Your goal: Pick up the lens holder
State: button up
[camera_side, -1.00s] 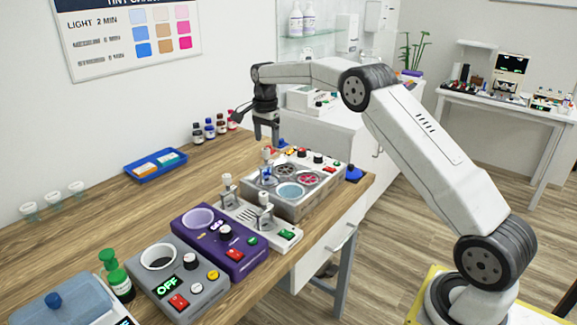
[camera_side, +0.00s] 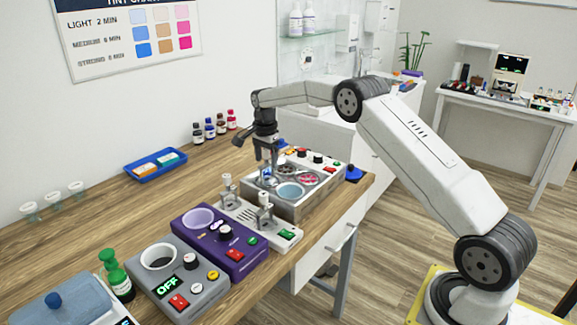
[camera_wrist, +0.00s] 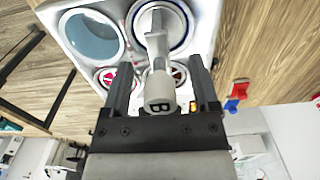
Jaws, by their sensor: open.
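The lens holder, a pale grey upright piece with a "B" on its end, stands between my fingers in the wrist view (camera_wrist: 158,88). Its lower end reaches into a blue-rimmed round well of the white-grey multi-well unit (camera_side: 313,206). In the side view it is mostly hidden by my fingers. My gripper (camera_side: 267,165) points down over the unit's near left well. Its two dark fingers are open on either side of the holder in the wrist view (camera_wrist: 161,62), with gaps visible. The unit's light panel also shows there (camera_wrist: 60,35).
A white unit with two metal posts (camera_side: 287,234) stands close in front, then a purple unit (camera_side: 235,262) and a grey unit reading OFF (camera_side: 205,291). Small bottles (camera_side: 209,128) and a blue tray (camera_side: 136,172) lie behind.

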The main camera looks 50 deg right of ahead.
jog(key=shift+f, duration=0.3)
grip_shut()
dwell(0.3)
